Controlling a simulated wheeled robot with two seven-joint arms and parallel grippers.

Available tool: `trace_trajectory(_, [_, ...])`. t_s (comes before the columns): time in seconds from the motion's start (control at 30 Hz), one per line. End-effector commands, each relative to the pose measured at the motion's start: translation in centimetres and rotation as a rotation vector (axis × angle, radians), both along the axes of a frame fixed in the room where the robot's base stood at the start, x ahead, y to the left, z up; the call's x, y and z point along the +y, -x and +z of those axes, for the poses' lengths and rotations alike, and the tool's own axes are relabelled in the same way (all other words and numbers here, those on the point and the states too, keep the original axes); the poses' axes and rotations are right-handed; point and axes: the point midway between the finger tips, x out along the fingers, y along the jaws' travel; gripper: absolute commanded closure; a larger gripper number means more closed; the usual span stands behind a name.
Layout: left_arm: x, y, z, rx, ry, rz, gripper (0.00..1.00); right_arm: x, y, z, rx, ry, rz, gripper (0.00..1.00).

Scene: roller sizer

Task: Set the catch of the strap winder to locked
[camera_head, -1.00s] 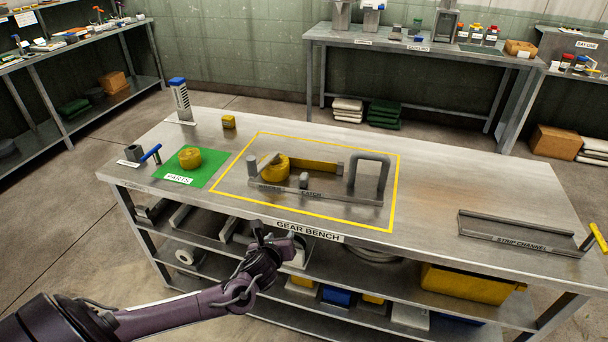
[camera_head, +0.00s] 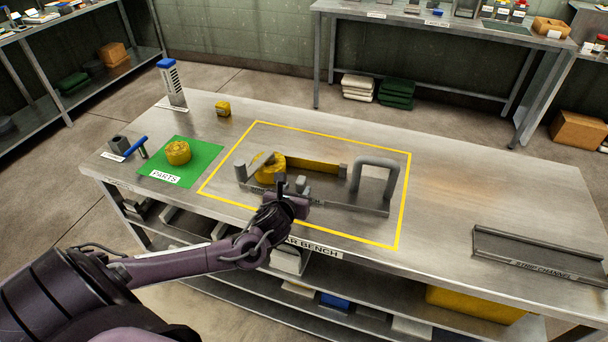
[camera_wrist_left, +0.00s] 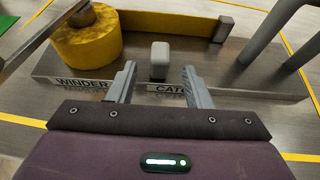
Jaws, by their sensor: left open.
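The strap winder's grey base (camera_wrist_left: 250,80) lies on the bench inside a yellow outline. It carries a yellow strap coil (camera_head: 270,170) with a crank arm at left, and a yellow strap (camera_head: 312,166) runs right from it. The catch (camera_wrist_left: 159,60) is a small pale grey block standing on the base behind the CATCH label. My left gripper (camera_wrist_left: 161,84) is open and empty; its fingers are on either side of the catch's line, just short of it. In the head view the gripper (camera_head: 292,186) partly hides the catch area. My right gripper is not in view.
A grey arch handle (camera_head: 376,164) rises from the right of the base. A green parts mat (camera_head: 197,170) with a yellow roll lies left, beside a blue-handled tool (camera_head: 135,147). A strip channel (camera_head: 540,252) lies right. The bench between arch and channel is clear.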

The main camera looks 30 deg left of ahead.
Motion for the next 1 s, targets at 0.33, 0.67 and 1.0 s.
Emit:
trace_trajectory(0.33, [1.5, -4.5, -1.8, -0.003, 0.002, 0.003, 0.55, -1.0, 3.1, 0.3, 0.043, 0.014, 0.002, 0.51])
trace_trajectory(0.67, [2.1, -6.2, -2.7, 0.000, 0.001, 0.001, 0.55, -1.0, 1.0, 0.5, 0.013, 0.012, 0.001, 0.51])
trace_trajectory(1.0, [2.1, -6.2, -2.7, 0.000, 0.001, 0.000, 0.73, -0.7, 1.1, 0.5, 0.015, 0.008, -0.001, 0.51])
